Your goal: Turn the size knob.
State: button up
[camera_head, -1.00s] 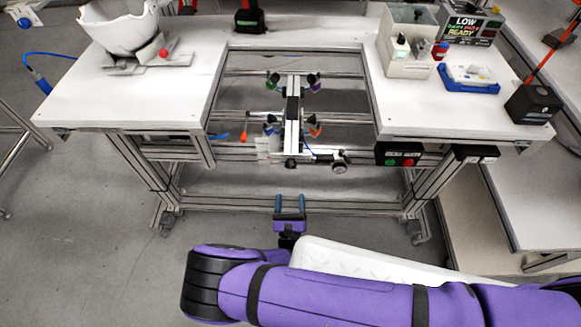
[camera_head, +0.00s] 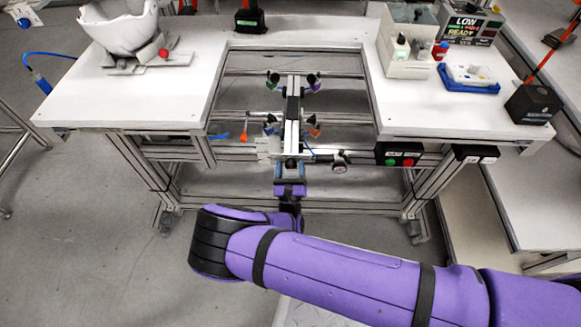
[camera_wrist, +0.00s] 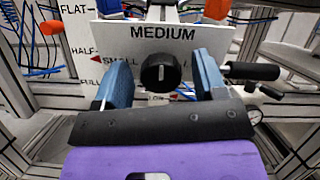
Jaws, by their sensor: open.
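In the wrist view my gripper (camera_wrist: 165,75) is open, with one blue finger to the left of the knob and one to the right. Gaps show between the fingers and the knob. In the head view my gripper (camera_head: 290,172) is at the front end of the fixture rail (camera_head: 293,115), and the knob is largely hidden there.
A black-handled crank (camera_wrist: 250,72) sticks out right of the knob, close to my right finger. An orange lever tip (camera_wrist: 217,9) is above. In the head view, a white helmet shell (camera_head: 122,30) is on the left tabletop and a grey bin (camera_head: 408,65) on the right.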

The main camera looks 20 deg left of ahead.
jog(key=shift+c, duration=0.2)
jog(key=c, duration=0.9)
jog(key=shift+m, duration=0.3)
jog(key=m, duration=0.4)
jog(key=shift+h, duration=0.4)
jog(key=m+h, duration=0.1)
jog(key=m, duration=0.4)
jog(key=shift+d, duration=0.1)
jog(key=m+h, duration=0.1)
jog(key=m, duration=0.4)
jog(key=shift+f+m, duration=0.1)
jog(key=shift+m, duration=2.4)
